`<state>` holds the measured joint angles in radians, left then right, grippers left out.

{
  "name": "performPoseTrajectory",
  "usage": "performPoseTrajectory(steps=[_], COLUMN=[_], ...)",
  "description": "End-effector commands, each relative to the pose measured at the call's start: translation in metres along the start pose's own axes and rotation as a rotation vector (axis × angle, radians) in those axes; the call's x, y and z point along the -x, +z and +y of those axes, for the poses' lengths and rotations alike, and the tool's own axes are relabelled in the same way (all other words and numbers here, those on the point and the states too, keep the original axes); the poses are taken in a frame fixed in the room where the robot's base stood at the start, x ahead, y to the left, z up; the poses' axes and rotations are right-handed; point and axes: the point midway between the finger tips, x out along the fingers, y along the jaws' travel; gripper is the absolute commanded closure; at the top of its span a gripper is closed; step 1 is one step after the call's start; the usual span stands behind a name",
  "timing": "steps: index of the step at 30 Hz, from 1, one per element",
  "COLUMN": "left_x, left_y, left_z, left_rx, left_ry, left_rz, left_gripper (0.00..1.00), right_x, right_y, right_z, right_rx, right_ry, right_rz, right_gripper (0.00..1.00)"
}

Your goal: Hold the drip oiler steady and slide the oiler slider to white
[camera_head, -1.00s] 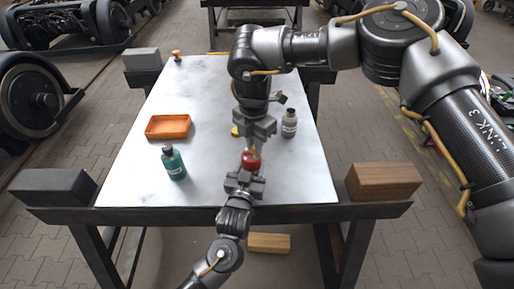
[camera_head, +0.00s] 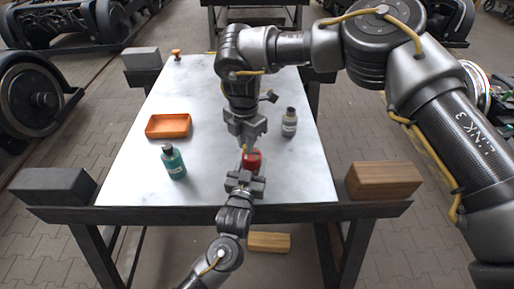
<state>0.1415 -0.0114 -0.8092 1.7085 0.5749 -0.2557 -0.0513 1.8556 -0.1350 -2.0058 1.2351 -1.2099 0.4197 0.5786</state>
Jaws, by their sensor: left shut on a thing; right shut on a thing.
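The red drip oiler (camera_head: 254,160) is on the white tabletop near its front middle. My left gripper (camera_head: 245,174), coming in from the front edge, is shut on it from the near side. My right gripper (camera_head: 244,143) reaches down from the far side and is shut at the top of the oiler, on what seems to be the oiler slider. The slider itself and its colour marks are mostly hidden by the jaws, so I cannot tell its position.
A teal bottle (camera_head: 173,162) and an orange tray (camera_head: 168,126) stand to the left. A grey bottle (camera_head: 289,122) stands close to the right of my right gripper. A small orange-topped object (camera_head: 177,55) is at the far left. A wooden block (camera_head: 384,181) is at the right edge.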

Motion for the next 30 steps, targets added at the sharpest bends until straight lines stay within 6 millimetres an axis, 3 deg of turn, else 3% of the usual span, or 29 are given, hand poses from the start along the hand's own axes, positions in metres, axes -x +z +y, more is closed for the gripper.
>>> performPoseTrajectory(steps=[4,5,10,20,23,30], left_x=[0.0,0.0,0.0,0.0,0.0,0.0], left_y=[0.001,0.001,0.001,0.001,0.001,0.001], left_z=[0.001,0.001,0.001,0.0,0.0,0.0], left_rx=[-0.001,-0.001,0.0,0.0,0.0,0.0], left_ry=[0.002,0.002,0.001,0.0,0.0,-0.001], left_rz=[-0.003,-0.003,-0.003,-0.002,-0.002,-0.002], left_gripper=[0.74,0.74,0.74,0.74,0.74,0.74], right_x=[0.001,0.001,0.001,0.003,0.014,0.063], right_y=[-0.001,-0.001,0.0,0.0,0.0,0.0], right_z=[0.001,0.001,0.0,0.0,0.0,0.001], right_rx=[0.001,0.001,0.001,0.0,-0.001,0.0], right_ry=[0.002,0.002,0.001,0.001,0.002,0.003], right_rz=[0.002,0.002,0.001,0.0,-0.001,-0.001], right_gripper=[1.0,0.8,0.58,0.57,0.57,0.57])
